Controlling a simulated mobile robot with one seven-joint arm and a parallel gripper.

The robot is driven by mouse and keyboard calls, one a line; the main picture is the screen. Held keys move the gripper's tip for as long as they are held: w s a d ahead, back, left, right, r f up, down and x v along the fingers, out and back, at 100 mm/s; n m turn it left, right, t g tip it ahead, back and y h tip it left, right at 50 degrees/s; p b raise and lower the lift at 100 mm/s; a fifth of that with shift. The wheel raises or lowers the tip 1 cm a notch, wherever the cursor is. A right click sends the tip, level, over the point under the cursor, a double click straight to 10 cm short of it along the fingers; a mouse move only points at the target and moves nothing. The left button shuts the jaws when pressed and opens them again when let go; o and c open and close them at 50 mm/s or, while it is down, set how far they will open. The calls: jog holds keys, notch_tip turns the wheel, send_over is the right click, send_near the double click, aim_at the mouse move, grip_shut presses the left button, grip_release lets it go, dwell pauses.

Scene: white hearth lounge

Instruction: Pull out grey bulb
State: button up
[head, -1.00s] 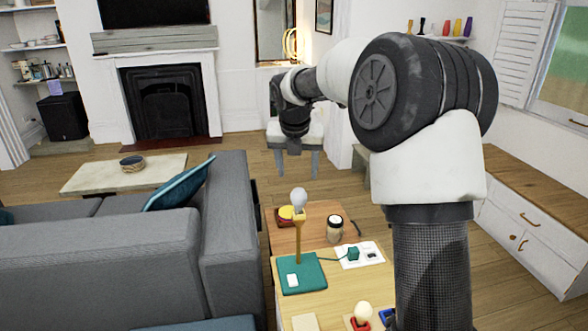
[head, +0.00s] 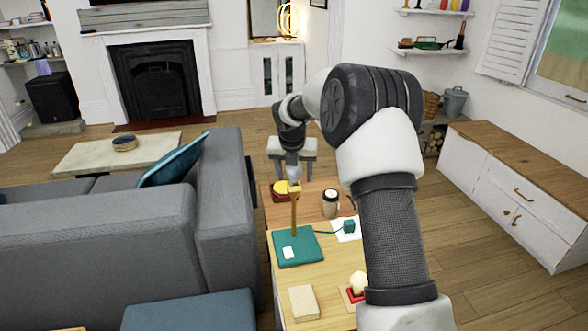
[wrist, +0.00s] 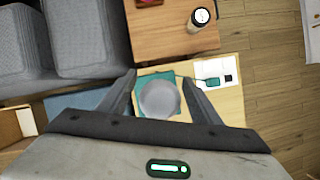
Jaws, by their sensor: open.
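The grey bulb (head: 293,172) sits at the top of a lamp with a yellow stem (head: 295,215) and a teal base (head: 308,246). My gripper (head: 293,174) is open above the lamp, fingers pointing down, one on each side of the bulb. In the wrist view the bulb (wrist: 160,99) shows as a round grey disc between the two fingers of my gripper (wrist: 160,82), with a gap on both sides. The bulb hides the stem there. I cannot tell exactly how deep the fingertips reach beside it.
A cream bulb (head: 358,281) in a red holder and a wooden block (head: 304,303) are on the near table. A lidded jar (head: 331,204) stands behind the lamp. A cable runs to a teal plug (head: 349,227). The grey sofa (head: 225,220) is close on the left.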

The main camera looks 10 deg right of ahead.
jog(key=shift+f, duration=0.2)
jog(key=c, duration=1.1)
jog(key=shift+r, duration=0.3)
jog(key=shift+r+p, duration=2.05)
jog(key=shift+p, duration=0.3)
